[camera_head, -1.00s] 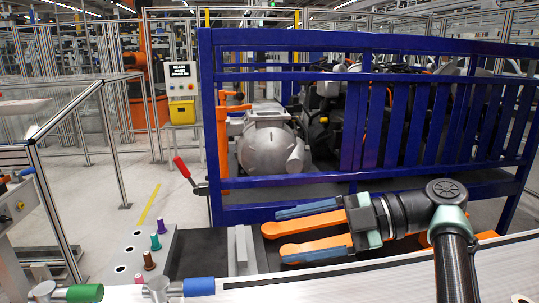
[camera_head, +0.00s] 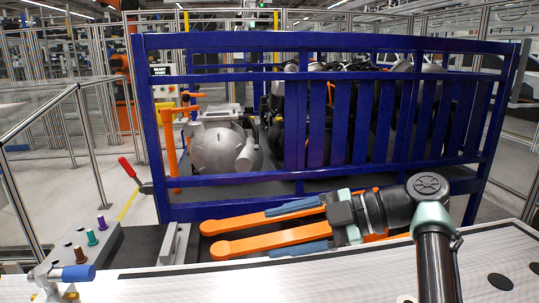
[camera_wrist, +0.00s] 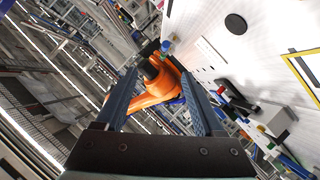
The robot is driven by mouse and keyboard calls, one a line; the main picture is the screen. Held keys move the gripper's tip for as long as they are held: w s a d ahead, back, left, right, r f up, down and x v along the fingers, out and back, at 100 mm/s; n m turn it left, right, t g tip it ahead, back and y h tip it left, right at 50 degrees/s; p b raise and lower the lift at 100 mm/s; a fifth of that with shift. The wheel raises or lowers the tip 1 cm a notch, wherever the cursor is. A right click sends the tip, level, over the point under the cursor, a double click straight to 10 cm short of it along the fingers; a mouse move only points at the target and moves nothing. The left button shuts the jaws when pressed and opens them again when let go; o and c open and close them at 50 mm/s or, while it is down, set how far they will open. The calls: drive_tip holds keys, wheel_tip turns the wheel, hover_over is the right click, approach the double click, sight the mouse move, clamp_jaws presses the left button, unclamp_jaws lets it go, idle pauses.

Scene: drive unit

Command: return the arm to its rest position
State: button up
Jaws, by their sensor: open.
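My gripper (camera_head: 268,232) is at the end of my black arm, just above the far edge of the light work table in the head view. Its two blue fingers point left and are spread apart. In the wrist view the two dark fingers stand apart, with nothing held between them. An orange robot-like shape shows in the gap, in the background. My arm rises from the lower right and bends at a round black joint.
An orange two-pronged piece (camera_head: 240,245) shows behind my gripper. A blue rack (camera_head: 330,41) with a grey drive unit (camera_head: 217,148) stands beyond. Coloured pegs (camera_head: 92,236) and a blue-handled tool (camera_head: 78,273) are at lower left. The white table (camera_head: 380,268) is mostly clear.

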drive_tip(key=w+a+r+m+t+h, duration=0.3)
drive_tip(key=w+a+m+t+h, duration=0.1)
drive_tip(key=w+a+m+t, duration=0.25)
wheel_tip(320, 180, up, 10)
drive_tip(key=s+f+m+t+h+p, duration=0.1)
drive_tip(key=m+t+h, duration=0.2)
drive_tip(key=m+t, duration=0.3)
drive_tip(key=s+d+r+m+t+h, duration=0.1)
drive_tip(key=s+r+m+t+h, duration=0.2)
drive_tip(key=s+r+m+t, duration=0.3)
drive_tip(key=s+d+r+m+t+h+p, duration=0.1)
drive_tip(key=s+r+m+t+h, duration=0.2)
drive_tip(key=s+r, duration=1.1)
drive_tip(key=s+m+t, duration=0.3)
drive_tip(key=s, duration=0.1)
drive_tip(key=shift+d+h, duration=0.35)
drive_tip(key=shift+h, duration=0.05)
